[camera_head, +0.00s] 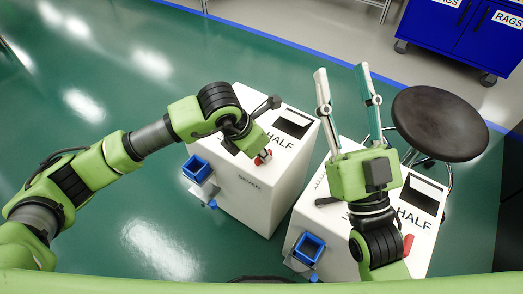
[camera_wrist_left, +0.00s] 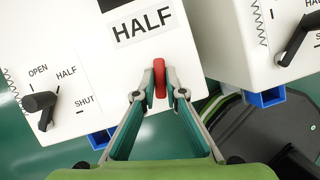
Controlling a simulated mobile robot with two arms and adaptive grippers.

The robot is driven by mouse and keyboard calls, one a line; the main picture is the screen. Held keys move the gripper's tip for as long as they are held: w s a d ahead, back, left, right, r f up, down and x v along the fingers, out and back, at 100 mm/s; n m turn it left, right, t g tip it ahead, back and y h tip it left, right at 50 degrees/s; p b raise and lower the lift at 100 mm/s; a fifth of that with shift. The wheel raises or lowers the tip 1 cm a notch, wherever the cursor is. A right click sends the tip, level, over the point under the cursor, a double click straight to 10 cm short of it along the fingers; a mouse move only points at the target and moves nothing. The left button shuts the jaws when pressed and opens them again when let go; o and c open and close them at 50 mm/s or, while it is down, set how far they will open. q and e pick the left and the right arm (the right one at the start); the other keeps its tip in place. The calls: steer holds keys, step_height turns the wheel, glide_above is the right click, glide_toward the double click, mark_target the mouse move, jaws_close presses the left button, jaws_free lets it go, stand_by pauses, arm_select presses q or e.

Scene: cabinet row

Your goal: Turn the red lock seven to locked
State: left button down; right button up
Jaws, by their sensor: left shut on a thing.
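The white cabinet marked SEVEN (camera_head: 243,190) stands in the middle of the head view. Its red lock handle (camera_head: 264,156) is on the top face, partly hidden by my left gripper. In the left wrist view the red handle (camera_wrist_left: 160,78) stands roughly upright in the picture, beside the HALF sign (camera_wrist_left: 141,26). My left gripper (camera_wrist_left: 159,92) is shut on it, a fingertip on each side. No lock marking is readable around the handle. My right gripper (camera_head: 342,80) is open and empty, raised over the second cabinet with its fingers pointing up the picture.
A black knob (camera_wrist_left: 42,102) with OPEN, HALF and SHUT marks is on the same cabinet. A second white cabinet (camera_head: 335,222) with its own red handle (camera_head: 408,244) stands close at right. A round black stool (camera_head: 440,122) is beyond it. Green floor is clear at left.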

arm_select(q)
steer(key=shift+n+t+y, duration=0.4)
steer(key=shift+n, duration=1.1)
steer(key=shift+d, duration=0.1)
steer(key=c, duration=2.1)
jaws_free()
steer(key=shift+r, duration=0.1)
steer(key=v, duration=1.2)
steer(key=shift+s, duration=0.15)
